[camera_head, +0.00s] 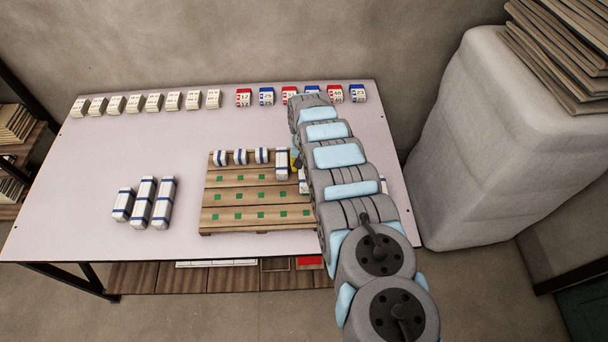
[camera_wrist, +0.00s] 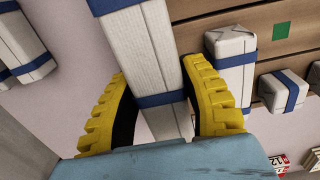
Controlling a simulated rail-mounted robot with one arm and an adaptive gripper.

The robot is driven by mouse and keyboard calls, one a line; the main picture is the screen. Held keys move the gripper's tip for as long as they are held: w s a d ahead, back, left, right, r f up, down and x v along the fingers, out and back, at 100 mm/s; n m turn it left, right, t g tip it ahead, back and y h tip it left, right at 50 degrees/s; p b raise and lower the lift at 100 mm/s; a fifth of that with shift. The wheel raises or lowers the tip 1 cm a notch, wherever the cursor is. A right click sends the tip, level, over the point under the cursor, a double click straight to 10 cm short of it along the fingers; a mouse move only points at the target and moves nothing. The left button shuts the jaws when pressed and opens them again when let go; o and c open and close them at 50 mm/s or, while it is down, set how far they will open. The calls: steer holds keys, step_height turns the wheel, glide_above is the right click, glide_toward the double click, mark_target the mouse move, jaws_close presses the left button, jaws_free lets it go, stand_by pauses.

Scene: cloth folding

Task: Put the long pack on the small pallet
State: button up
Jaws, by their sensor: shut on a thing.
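My gripper (camera_wrist: 157,75) has its yellow fingers shut on a long white pack with blue bands (camera_wrist: 153,42). In the head view my arm hides most of the gripper, with a bit of yellow (camera_head: 296,160) showing, and a piece of white pack (camera_head: 303,183) just below it. The small wooden pallet (camera_head: 225,213) has green squares, and its right part is hidden behind my arm. Its back row bears several short packs (camera_head: 240,157) and a longer one (camera_head: 282,164). In the wrist view the held pack is beside this longer one (camera_wrist: 231,50); whether it touches the pallet I cannot tell.
Three white-and-blue packs (camera_head: 143,203) of differing length lie left of the pallet. White blocks (camera_head: 153,102) and red and blue blocks (camera_head: 266,96) line the table's back edge. The table (camera_head: 75,200) is clear at front left.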

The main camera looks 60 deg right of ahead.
steer(key=shift+f, duration=0.15)
steer(key=shift+w+d+f+b, duration=0.2)
steer(key=shift+f+b, duration=0.2)
steer(key=shift+b, duration=0.65)
step_height(320, 180, down, 2)
steer(key=b, duration=0.2)
steer(key=shift+f+b, duration=0.25)
steer(key=shift+b, duration=0.1)
steer(key=shift+f, duration=0.15)
steer(key=o, duration=0.9)
steer(key=shift+r+p, duration=1.25)
steer(key=shift+r, duration=4.75)
steer(key=shift+a+r, duration=0.1)
steer(key=shift+r, duration=0.1)
